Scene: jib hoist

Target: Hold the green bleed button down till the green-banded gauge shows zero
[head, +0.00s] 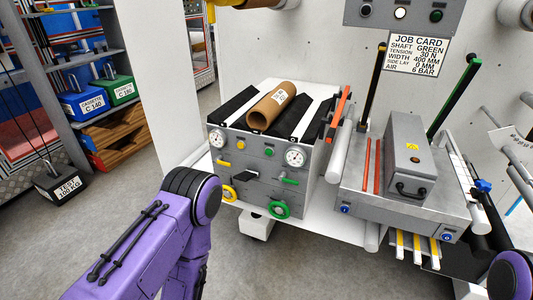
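The machine's front panel (252,168) stands in the middle of the head view. A small green button (269,152) sits on its upper part, beside the right-hand gauge (295,157). A second gauge (217,138) is at the panel's upper left, with a yellow button (241,145) beside it. The gauges' bands and needle readings are too small to tell. My purple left arm comes in from the lower left and bends down in front of the panel's left side; its gripper is out of the picture. Only a piece of my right arm shows at the lower right edge.
The panel also carries a green lever (290,181), a green handwheel (280,210), a yellow lever (223,163) and a yellow handwheel (229,193). A cardboard core (271,107) lies on top. A black test weight (62,184) is on the left floor.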

